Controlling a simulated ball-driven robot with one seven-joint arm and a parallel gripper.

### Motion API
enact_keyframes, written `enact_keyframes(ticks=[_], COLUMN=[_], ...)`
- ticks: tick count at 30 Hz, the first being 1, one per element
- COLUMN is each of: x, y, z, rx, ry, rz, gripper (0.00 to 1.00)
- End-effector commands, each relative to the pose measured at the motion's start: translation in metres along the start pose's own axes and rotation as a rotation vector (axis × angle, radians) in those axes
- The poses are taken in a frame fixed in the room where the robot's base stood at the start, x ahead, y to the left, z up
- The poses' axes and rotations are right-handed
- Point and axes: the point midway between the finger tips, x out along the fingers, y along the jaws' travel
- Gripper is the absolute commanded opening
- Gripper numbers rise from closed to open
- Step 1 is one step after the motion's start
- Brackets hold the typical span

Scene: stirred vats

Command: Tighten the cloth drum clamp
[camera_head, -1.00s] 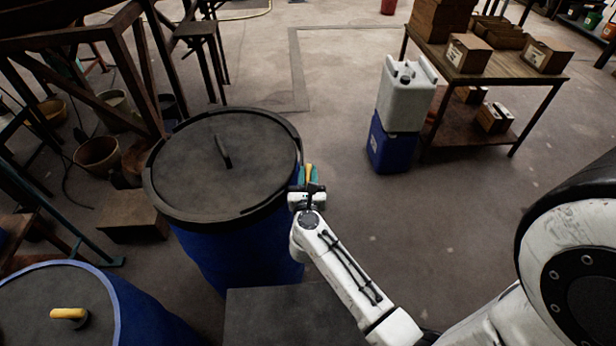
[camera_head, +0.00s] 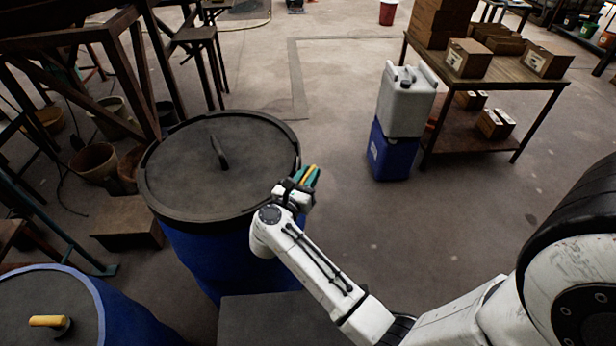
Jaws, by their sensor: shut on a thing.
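The large blue drum (camera_head: 225,262) stands left of centre, with a dark lid and a black lid handle (camera_head: 217,153). A dark clamp ring (camera_head: 160,212) runs around the lid's edge. My gripper (camera_head: 308,177) is at the right side of the ring, its teal fingers pointing up and right. It is shut on a narrow yellow piece (camera_head: 308,173), which looks like the clamp lever. The fingers and wrist hide most of it and its joint to the ring.
A second blue drum (camera_head: 125,315) with a yellow-handled lid stands at lower left. A grey block (camera_head: 270,318) stands in front of the large drum. A white canister (camera_head: 405,100) on a blue one (camera_head: 390,155) and a table with boxes stand right. Floor between is clear.

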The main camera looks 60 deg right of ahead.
Motion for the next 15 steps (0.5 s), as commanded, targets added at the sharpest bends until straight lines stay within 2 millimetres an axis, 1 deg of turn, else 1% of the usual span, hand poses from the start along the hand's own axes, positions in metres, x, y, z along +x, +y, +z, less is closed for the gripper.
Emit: enact_keyframes(ticks=[6,7,13,15], x=[0.0005,0.0005,0.0005,0.0004], y=[0.0006,0.0006,0.0003,0.0001], z=[0.0013,0.0014,0.0009,0.0007], rx=[0.002,0.002,0.001,0.001], ry=[-0.001,-0.001,-0.001,-0.001], rz=[0.0,0.0,0.0,0.0], gripper=[0.0,0.26,0.45,0.48])
